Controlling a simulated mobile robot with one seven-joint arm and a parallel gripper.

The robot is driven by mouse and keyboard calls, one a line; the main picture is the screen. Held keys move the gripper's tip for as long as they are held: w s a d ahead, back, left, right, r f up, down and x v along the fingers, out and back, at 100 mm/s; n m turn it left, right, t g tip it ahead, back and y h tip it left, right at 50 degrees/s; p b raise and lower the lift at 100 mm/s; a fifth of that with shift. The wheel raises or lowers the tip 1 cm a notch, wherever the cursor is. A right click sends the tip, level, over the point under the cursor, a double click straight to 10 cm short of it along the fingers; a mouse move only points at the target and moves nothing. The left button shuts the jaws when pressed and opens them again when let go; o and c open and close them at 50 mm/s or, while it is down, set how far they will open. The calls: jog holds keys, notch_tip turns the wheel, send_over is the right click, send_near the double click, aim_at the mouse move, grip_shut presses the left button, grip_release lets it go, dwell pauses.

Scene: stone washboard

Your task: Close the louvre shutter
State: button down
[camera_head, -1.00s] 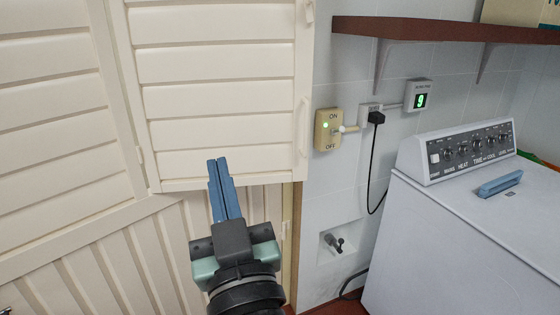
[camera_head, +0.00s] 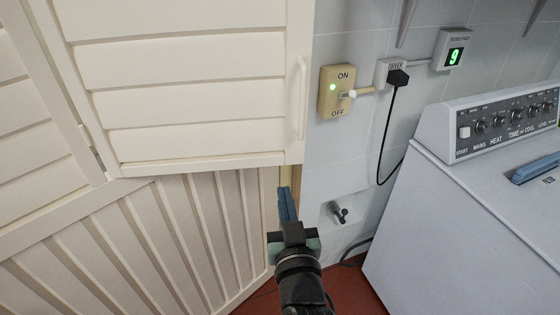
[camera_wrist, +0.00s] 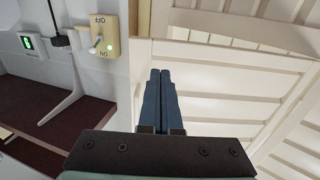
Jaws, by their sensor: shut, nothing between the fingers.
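The cream louvre shutter (camera_head: 180,80) fills the upper left of the head view, with wide horizontal slats. It has a slim upright handle (camera_head: 299,97) near its right edge and a hinge at its lower left. Its slats also show at the right of the wrist view (camera_wrist: 235,70). My gripper (camera_head: 287,190) is shut and empty, its blue fingers pointing up just below the shutter's lower right corner. In the wrist view the two fingers (camera_wrist: 160,73) lie side by side. I cannot tell whether the fingertips touch the shutter.
A cream panel of slanting boards (camera_head: 180,235) lies below the shutter. To the right are an ON/OFF lever switch (camera_head: 337,92), a plug with a black cable (camera_head: 397,78), a tap (camera_head: 339,213) and a white washing machine (camera_head: 450,220). Red floor shows below.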

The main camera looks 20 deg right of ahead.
aim_at(278, 158)
jog(key=p+x, duration=0.2)
jog(key=x, duration=0.6)
jog(key=shift+w+d+p, duration=0.1)
jog(key=shift+w+p, duration=0.3)
jog(key=shift+w, duration=0.1)
